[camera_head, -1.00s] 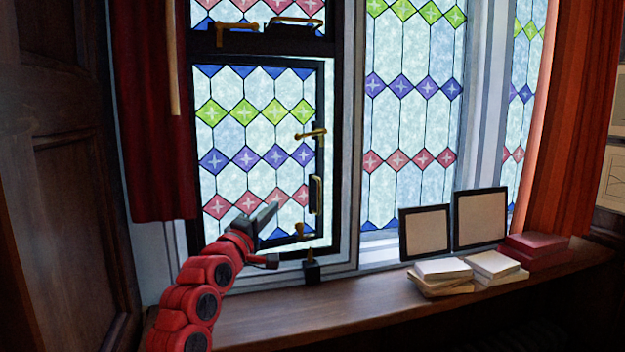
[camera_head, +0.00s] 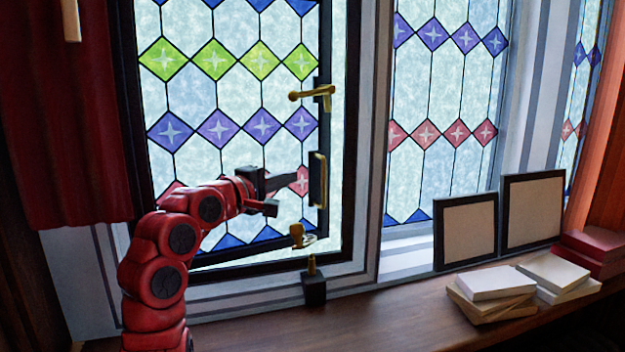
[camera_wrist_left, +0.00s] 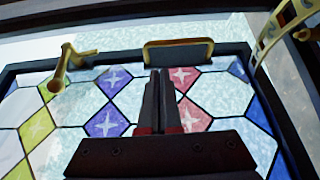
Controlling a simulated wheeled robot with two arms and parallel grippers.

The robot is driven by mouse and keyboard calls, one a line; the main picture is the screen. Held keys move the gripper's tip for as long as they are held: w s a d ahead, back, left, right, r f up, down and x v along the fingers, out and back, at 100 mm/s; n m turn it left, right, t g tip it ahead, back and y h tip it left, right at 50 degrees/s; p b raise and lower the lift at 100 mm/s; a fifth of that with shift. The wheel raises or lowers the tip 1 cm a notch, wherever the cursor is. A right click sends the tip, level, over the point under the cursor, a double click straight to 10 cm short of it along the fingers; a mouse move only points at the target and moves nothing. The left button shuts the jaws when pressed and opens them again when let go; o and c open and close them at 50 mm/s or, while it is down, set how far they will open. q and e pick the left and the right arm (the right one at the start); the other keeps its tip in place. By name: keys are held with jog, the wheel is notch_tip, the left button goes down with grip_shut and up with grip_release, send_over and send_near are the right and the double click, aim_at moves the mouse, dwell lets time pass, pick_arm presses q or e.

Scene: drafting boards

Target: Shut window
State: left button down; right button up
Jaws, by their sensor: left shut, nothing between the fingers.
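The window (camera_head: 235,90) is a dark-framed sash with stained glass diamonds. Its lower edge slants against the surrounding frame, and a bright strip shows along its right side, so it looks ajar. A brass lever handle (camera_head: 313,95) and a brass pull (camera_head: 318,180) sit on its right side. They also show in the wrist view, the lever (camera_wrist_left: 68,68) at left and the pull (camera_wrist_left: 178,53) at top centre. My left gripper (camera_head: 292,178) is shut and empty, in front of the glass just left of the pull; contact is unclear. My right gripper is out of view.
A brass stay (camera_head: 298,238) is at the sash's bottom right, above a small dark block with a brass pin (camera_head: 313,285) on the sill (camera_head: 400,315). Two frames (camera_head: 465,230) and books (camera_head: 500,285) stand right. A red curtain (camera_head: 65,130) hangs left.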

aim_at(315, 168)
pick_arm(q)
jog(key=p+x, duration=0.1)
jog(key=x, duration=0.1)
jog(key=p+x, duration=0.2)
jog(key=x, duration=0.1)
jog(key=p+x, duration=0.1)
jog(key=x, duration=0.2)
jog(key=shift+d+r+p, duration=0.15)
jog(key=shift+r+p, duration=0.15)
jog(key=shift+w+d, duration=0.25)
jog(key=shift+d, duration=0.1)
jog(key=shift+w+d, duration=0.1)
jog(key=shift+w, duration=0.05)
jog(key=shift+w+f, duration=0.1)
